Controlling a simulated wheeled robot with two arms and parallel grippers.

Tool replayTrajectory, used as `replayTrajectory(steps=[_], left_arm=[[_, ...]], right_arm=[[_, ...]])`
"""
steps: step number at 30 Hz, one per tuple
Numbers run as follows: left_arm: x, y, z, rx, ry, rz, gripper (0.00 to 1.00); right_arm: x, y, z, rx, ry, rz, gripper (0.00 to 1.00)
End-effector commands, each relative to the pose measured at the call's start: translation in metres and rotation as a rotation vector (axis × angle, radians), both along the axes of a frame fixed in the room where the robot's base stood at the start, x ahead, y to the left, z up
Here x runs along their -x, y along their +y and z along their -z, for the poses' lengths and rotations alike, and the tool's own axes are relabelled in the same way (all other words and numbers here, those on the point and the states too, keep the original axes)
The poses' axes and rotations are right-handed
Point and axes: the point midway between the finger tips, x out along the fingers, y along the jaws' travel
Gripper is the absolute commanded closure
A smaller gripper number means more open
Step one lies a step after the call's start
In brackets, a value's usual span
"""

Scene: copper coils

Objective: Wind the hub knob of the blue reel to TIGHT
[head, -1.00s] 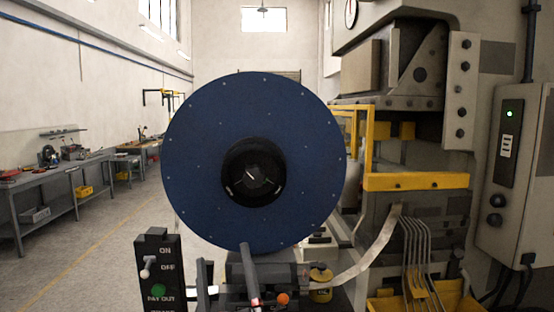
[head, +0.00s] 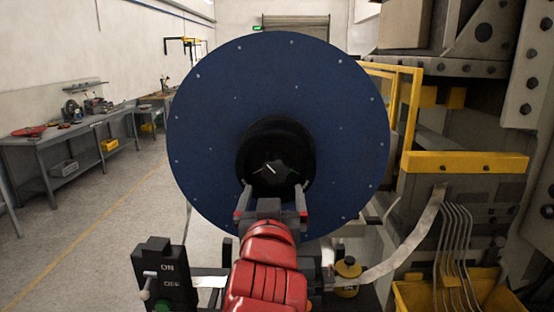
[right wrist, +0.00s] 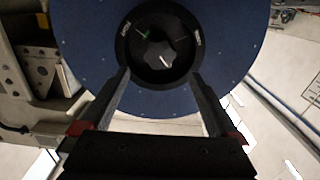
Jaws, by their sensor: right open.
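The blue reel (head: 210,110) is a large upright disc in the middle of the head view. Its black round hub (head: 248,150) holds a dark lobed knob (head: 282,172) with a white pointer line. In the right wrist view the knob (right wrist: 160,48) sits inside the hub ring, which bears a green mark and small labels too small to read. My right gripper (head: 272,188) is open and empty in front of the hub, its fingertips at the lower part of the hub. In the right wrist view its fingers (right wrist: 160,74) point at the hub, apart from the knob. My left gripper is out of view.
A black switch box (head: 163,275) with a lever stands at lower left. The grey press with a yellow guard bar (head: 465,163) is close on the right, with a metal strip (head: 408,245) and a yellow bin (head: 415,296). Floor on the left is open before the workbenches.

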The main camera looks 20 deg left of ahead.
Motion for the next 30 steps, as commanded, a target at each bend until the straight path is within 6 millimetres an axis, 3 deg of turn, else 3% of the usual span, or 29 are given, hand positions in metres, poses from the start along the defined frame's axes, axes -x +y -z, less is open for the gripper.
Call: replayTrajectory(steps=[6,13,21,30], left_arm=[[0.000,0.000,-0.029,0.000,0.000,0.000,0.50],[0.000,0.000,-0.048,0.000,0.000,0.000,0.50],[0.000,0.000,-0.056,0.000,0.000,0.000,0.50],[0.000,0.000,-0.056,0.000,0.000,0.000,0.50]], right_arm=[[-0.052,0.012,-0.005,0.005,0.002,0.007,0.04],[-0.096,0.026,-0.003,0.004,0.002,0.001,0.04],[-0.117,0.033,-0.001,0.001,0.000,0.001,0.04],[-0.119,0.034,0.000,-0.002,-0.002,0.000,0.04]])
